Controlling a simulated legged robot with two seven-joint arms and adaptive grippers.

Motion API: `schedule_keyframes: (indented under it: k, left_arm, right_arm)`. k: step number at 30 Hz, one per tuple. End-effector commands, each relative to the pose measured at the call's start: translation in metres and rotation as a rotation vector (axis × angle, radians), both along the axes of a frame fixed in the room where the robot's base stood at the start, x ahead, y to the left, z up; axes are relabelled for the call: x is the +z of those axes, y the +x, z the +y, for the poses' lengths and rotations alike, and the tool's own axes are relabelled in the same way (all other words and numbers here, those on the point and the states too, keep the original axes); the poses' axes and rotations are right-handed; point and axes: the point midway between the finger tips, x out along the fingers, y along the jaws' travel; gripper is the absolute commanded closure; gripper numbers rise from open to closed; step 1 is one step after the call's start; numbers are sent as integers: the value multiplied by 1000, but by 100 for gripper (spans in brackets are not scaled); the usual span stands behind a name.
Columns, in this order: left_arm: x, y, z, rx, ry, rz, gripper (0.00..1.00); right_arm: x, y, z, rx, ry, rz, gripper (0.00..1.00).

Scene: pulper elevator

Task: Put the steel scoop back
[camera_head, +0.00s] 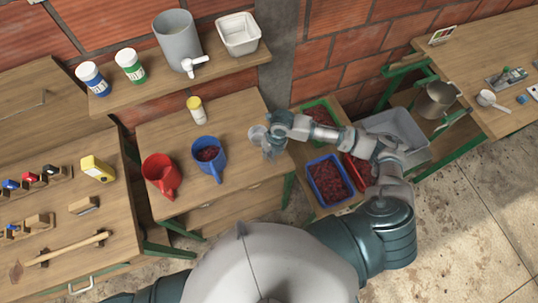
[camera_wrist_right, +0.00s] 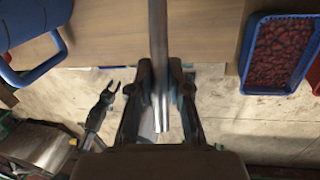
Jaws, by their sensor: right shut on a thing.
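My right gripper (camera_head: 277,135) is shut on the steel scoop (camera_head: 257,132), above the right end of the middle table. In the right wrist view the scoop's straight steel handle (camera_wrist_right: 158,60) runs between the two fingers of my right gripper (camera_wrist_right: 160,95). In that view the scoop's bowl cannot be made out. My left gripper (camera_wrist_right: 106,98) shows small and dark in the right wrist view, away from the scoop; its jaws are too small to judge. It does not show in the head view.
A red jug (camera_head: 160,172), a blue jug (camera_head: 209,155) and a yellow-capped jar (camera_head: 196,109) stand on the middle table (camera_head: 235,185). A shelf (camera_head: 150,90) behind holds a grey container (camera_head: 178,42) and white tub (camera_head: 238,33). A blue crate (camera_head: 329,181) of red fruit lies right.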

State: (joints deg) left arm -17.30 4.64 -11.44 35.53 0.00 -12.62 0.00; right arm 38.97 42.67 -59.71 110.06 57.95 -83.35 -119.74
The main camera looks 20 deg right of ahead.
Motion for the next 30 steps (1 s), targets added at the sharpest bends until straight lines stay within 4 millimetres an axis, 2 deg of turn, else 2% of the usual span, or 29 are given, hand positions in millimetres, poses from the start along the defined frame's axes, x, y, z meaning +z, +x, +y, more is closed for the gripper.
schedule_keyframes:
  k: [4,9,17,18,20,21,30]
  left_arm:
    - [2,0,-1,1,-1,-1,60]
    - [5,1,-1,1,-1,-2,60]
    - [5,2,-1,1,-1,-2,60]
    - [5,2,-1,1,-1,-2,60]
    - [5,2,-1,1,-1,-2,60]
    - [5,2,-1,1,-1,-3,60]
    - [5,2,-1,0,-2,-3,60]
  right_arm:
    - [-9,2,0,-1,1,1,100]
    - [-32,2,1,-1,-1,2,100]
    - [-36,2,0,1,0,-1,100]
    - [-36,2,-1,0,0,0,76]
    - [-36,2,-1,0,0,0,61]
    - [-36,2,-1,0,0,0,58]
    - [-33,2,-1,0,0,-1,58]
